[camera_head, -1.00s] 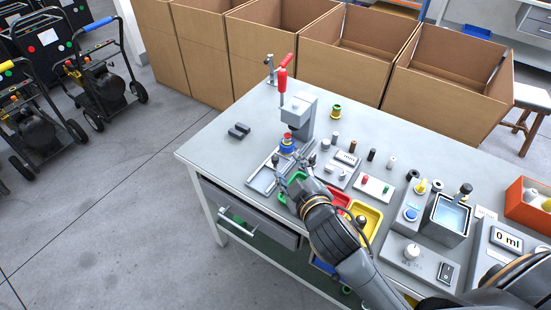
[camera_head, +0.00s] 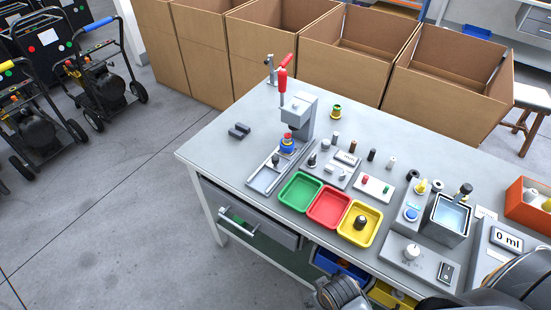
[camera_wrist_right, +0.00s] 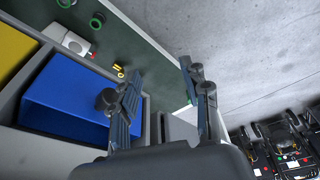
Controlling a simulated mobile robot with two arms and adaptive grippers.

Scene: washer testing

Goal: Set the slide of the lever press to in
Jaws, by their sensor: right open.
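The grey lever press (camera_head: 299,113) stands at the back left of the table, with its red handle (camera_head: 283,82) upright. Its slide track (camera_head: 265,179) runs from under the press toward the table's front left edge. A dark knob (camera_head: 276,159) shows on the track near the press. A blue, red and yellow part (camera_head: 288,144) sits under the press head, at the back end of the track. My right gripper (camera_wrist_right: 160,70) is open and empty in the right wrist view, near drawers below the tabletop. My left gripper is not in view.
Green (camera_head: 300,192), red (camera_head: 329,208) and yellow (camera_head: 360,223) trays stand in front of the press; the yellow one holds a dark part. A blue bin (camera_wrist_right: 70,98) is beside my right gripper. Small parts, a water tank (camera_head: 447,216) and an orange box (camera_head: 527,197) are at right.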

